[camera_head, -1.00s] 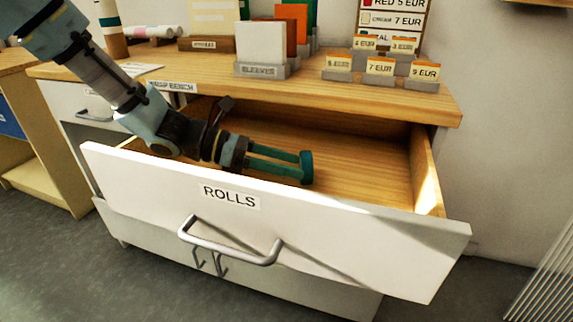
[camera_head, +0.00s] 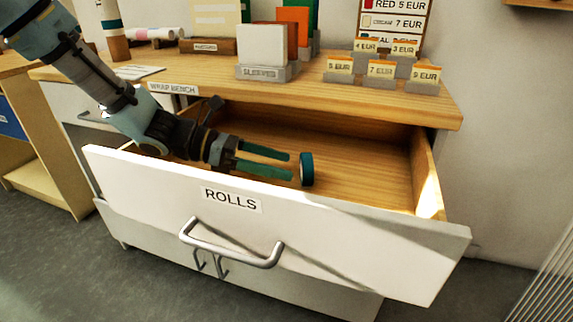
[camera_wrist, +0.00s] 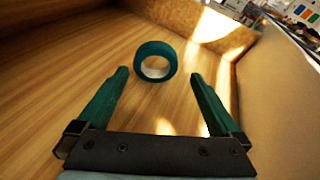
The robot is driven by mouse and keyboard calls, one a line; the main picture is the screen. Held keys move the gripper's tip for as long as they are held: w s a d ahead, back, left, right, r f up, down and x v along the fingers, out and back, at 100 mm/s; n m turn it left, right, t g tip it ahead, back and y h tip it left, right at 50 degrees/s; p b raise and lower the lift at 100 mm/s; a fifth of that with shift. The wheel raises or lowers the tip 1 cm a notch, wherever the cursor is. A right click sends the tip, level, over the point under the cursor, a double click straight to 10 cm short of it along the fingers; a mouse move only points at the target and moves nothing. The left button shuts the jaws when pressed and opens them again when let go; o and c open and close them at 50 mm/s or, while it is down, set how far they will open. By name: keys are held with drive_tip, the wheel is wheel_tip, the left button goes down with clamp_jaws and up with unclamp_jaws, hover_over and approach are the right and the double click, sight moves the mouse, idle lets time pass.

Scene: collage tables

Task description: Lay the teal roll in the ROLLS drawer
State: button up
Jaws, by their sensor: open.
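The teal roll (camera_head: 307,169) stands on its edge on the wooden floor of the open ROLLS drawer (camera_head: 345,232). In the wrist view the roll (camera_wrist: 155,49) shows its ring shape with a pale inner side, just beyond my fingertips. My gripper (camera_head: 290,166) is inside the drawer, low over its floor, with its two teal fingers apart. It also shows in the wrist view (camera_wrist: 160,75), open and empty, with a gap between the fingertips and the roll.
The drawer's right wall (camera_head: 428,180) and front panel with its metal handle (camera_head: 232,252) bound the space. The wrap bench top (camera_head: 310,88) overhangs the back, bearing price cards (camera_head: 381,69) and a sleeves holder (camera_head: 264,72). Drawer floor right of the roll is clear.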

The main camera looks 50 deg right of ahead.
drive_tip(key=v, duration=0.9)
drive_tip(key=shift+w+a+r+p, duration=0.1)
drive_tip(key=shift+w+a+p, duration=0.1)
drive_tip(key=shift+p, duration=0.15)
